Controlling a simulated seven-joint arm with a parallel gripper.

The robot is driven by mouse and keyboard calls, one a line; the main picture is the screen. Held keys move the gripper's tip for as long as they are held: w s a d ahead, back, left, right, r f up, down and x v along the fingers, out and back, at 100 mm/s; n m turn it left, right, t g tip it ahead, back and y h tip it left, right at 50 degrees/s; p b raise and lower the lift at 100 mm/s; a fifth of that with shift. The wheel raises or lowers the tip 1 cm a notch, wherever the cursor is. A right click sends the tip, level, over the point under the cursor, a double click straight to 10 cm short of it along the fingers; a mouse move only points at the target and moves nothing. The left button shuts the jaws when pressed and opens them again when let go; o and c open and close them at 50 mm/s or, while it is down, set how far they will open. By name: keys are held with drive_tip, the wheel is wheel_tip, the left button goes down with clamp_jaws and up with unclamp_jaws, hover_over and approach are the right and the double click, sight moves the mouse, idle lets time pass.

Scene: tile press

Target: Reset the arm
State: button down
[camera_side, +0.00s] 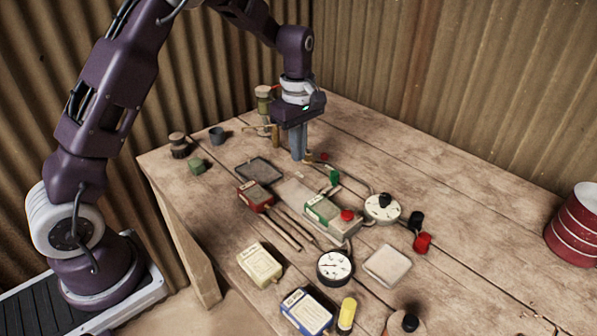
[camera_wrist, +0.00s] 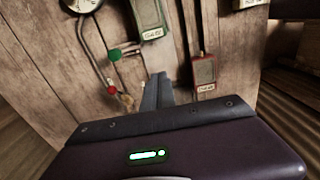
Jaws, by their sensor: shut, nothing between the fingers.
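My gripper (camera_side: 299,146) is shut and empty. It points straight down over the back part of the wooden table (camera_side: 460,220) in the side view. In the wrist view its fingers (camera_wrist: 156,92) are together, with bare planks and devices beyond them. A red box (camera_side: 255,196) and a green box (camera_side: 322,212) lie in front of the gripper. They also show in the wrist view, as the red box (camera_wrist: 204,71) and the green box (camera_wrist: 148,16). How far the fingertips are from the table is hard to tell.
A round white dial (camera_side: 382,207), a black-rimmed gauge (camera_side: 334,266), a cream box (camera_side: 260,264), a blue box (camera_side: 307,311) and a pale tile (camera_side: 387,265) crowd the table's middle and front. A red ribbed can (camera_side: 575,226) stands at the right. The back right planks are clear.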

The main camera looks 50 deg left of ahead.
drive_tip(key=s+d+r+m+t, duration=0.25)
drive_tip(key=s+r+m, duration=0.25)
drive_tip(key=s+r, duration=0.3)
drive_tip(key=s+d+r+m+t, duration=0.1)
drive_tip(key=s+d+r+m, duration=0.25)
drive_tip(key=s+r, duration=0.4)
drive_tip(key=s+d+m+t, duration=0.1)
drive_tip(key=s+m+t, duration=0.1)
drive_tip(key=s+m, duration=0.7)
drive_tip(key=s, duration=0.5)
drive_tip(key=shift+d+f, duration=0.15)
drive_tip(key=shift+f, duration=0.15)
